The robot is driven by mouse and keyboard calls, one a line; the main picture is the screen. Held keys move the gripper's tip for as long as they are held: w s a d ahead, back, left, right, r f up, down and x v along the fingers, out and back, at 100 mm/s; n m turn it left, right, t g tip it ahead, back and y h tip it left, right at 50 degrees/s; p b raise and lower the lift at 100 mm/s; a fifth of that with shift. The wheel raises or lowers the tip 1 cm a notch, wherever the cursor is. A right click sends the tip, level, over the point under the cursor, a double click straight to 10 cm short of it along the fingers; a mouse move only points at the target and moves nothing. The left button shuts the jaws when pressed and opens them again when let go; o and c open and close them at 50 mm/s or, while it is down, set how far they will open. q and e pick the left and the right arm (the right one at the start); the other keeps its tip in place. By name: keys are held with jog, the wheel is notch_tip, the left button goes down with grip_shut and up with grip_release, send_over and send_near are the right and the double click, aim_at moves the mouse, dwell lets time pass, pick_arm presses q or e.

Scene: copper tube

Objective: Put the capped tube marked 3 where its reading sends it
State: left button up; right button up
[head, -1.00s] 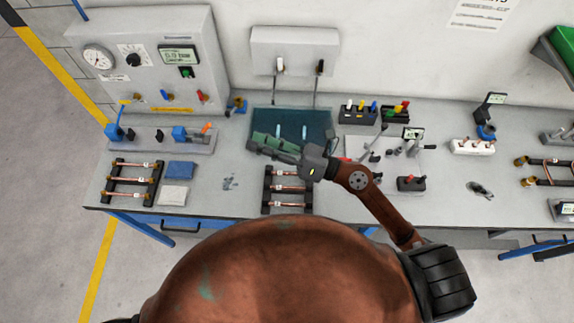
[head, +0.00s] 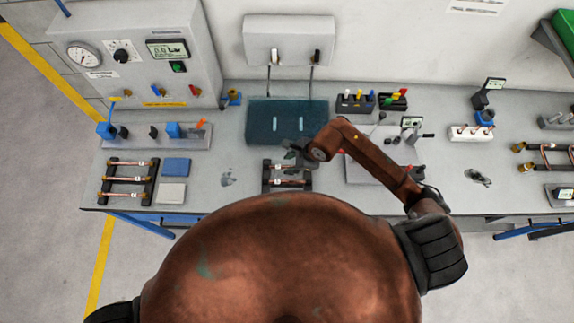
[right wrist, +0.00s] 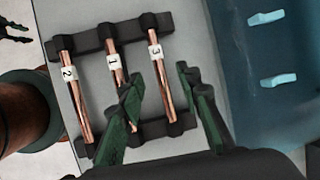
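The copper tube marked 3 (right wrist: 158,75) lies in a black rack (right wrist: 85,42) in the right wrist view, its white label facing up. It is beside the tubes marked 1 (right wrist: 114,62) and 2 (right wrist: 69,75). My right gripper (right wrist: 156,70) is open over the rack, its green fingers either side of tube 3. Whether they touch it I cannot tell. In the head view my right gripper (head: 298,152) hides part of the same rack (head: 266,184). My left gripper is not in view.
A dark blue water tank (head: 260,132) with two light blue supports stands behind the rack. A grey test panel (head: 135,50) with a gauge and displays is at the left. Another tube rack (head: 105,183) and blue and white pads (head: 176,167) lie at the left front.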

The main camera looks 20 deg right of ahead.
aim_at(285, 167)
jog(key=shift+p+x, duration=0.3)
jog(key=shift+x, duration=1.4)
jog(key=shift+s, duration=0.1)
grip_shut()
